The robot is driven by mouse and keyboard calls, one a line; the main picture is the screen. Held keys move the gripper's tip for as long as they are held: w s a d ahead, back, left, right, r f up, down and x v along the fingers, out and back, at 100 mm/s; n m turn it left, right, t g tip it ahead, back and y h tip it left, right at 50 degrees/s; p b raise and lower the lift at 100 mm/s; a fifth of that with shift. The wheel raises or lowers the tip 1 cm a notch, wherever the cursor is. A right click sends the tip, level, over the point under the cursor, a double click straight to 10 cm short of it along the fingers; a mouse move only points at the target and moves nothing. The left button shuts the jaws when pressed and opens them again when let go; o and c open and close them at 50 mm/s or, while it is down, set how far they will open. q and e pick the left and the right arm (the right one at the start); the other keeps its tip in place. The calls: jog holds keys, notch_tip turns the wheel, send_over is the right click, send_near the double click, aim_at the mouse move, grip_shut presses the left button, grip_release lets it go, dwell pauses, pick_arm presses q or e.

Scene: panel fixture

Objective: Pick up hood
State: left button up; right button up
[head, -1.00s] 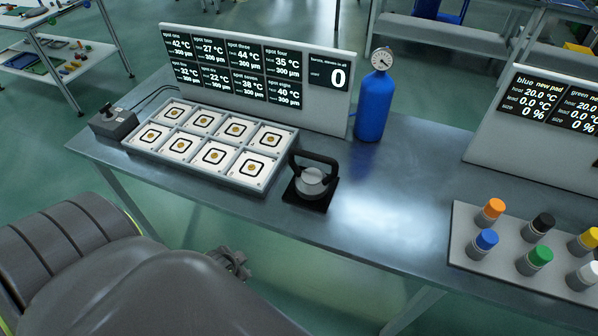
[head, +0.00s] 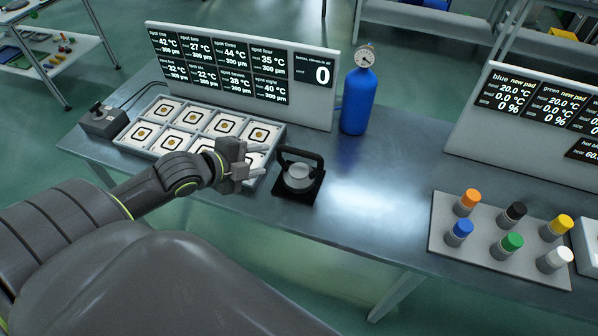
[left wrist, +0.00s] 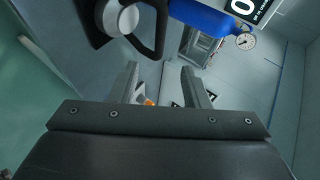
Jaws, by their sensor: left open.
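The hood appears to be the round grey piece with a black arched handle (head: 299,177); it sits upright on a black square base (head: 290,196) on the bench. It also shows at the upper left of the left wrist view (left wrist: 115,19), its black handle beside it. My left gripper (head: 250,160) is open and empty, just left of the hood and apart from it, above the right end of the pad tray. Its two fingers also show apart in the left wrist view (left wrist: 160,86). My right gripper is not in view.
A tray of white pads (head: 165,140) lies left of the hood, with a readout panel (head: 313,105) behind. A blue bottle with a gauge (head: 355,102) stands behind the hood. Several coloured-cap jars stand on a grey rack (head: 484,246) at right. The bench between is clear.

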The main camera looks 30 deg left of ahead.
aim_at(295, 152)
pick_arm(q)
jog(key=p+x, duration=0.1)
jog(key=x, duration=1)
jog(key=shift+w+f+p, duration=0.15)
jog(key=shift+w+p, duration=0.15)
jog(key=shift+w, duration=0.1)
jog(key=shift+w+f+p, duration=0.15)
jog(key=shift+w+p, duration=0.2)
jog(key=shift+w, duration=0.1)
jog(key=p+x, duration=0.1)
jog(key=x, duration=0.2)
jog(key=shift+a, duration=0.1)
jog(key=shift+w+f, duration=0.4)
jog(key=shift+w, duration=0.1)
grip_shut()
jog(key=shift+r, duration=0.1)
